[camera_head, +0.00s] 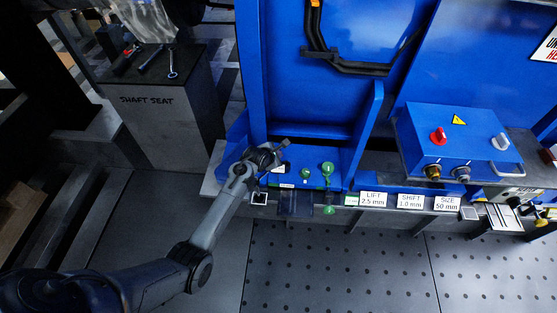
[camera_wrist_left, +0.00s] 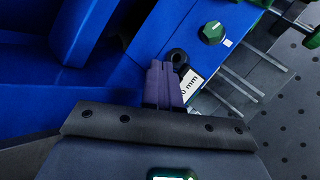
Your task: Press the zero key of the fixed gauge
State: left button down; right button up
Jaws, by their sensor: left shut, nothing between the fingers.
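My left gripper (camera_head: 284,147) is over the left end of the blue machine's front ledge (camera_head: 345,183). In the left wrist view its two fingers (camera_wrist_left: 160,66) are together and empty. A dark round part (camera_wrist_left: 177,56) and a white label (camera_wrist_left: 191,84) ending in "mm" lie just right of the fingertips; the fingers partly cover the label. I cannot tell whether the fingers touch anything. I cannot make out the fixed gauge or its zero key for certain. A small lit display (camera_wrist_left: 172,176) is cut off at the bottom of the wrist view.
Green knobs (camera_head: 327,168) stand on the ledge right of the gripper; one shows in the wrist view (camera_wrist_left: 213,32). A blue upright plate (camera_head: 368,135) rises beyond them. A blue switch box (camera_head: 450,145) is farther right. The perforated dark floor (camera_head: 350,270) in front is clear.

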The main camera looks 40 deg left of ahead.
pick_arm(q)
jog(key=shift+f, duration=0.1)
dwell(0.5)
jog(key=shift+f, duration=0.25)
jog(key=shift+f, duration=0.25)
dwell(0.4)
jog(key=shift+f, duration=0.25)
dwell(0.4)
jog(key=shift+r, duration=0.15)
jog(key=shift+r+p, duration=0.5)
jog(key=shift+p, duration=0.35)
jog(key=shift+r+p, duration=0.2)
jog(key=shift+p, duration=0.1)
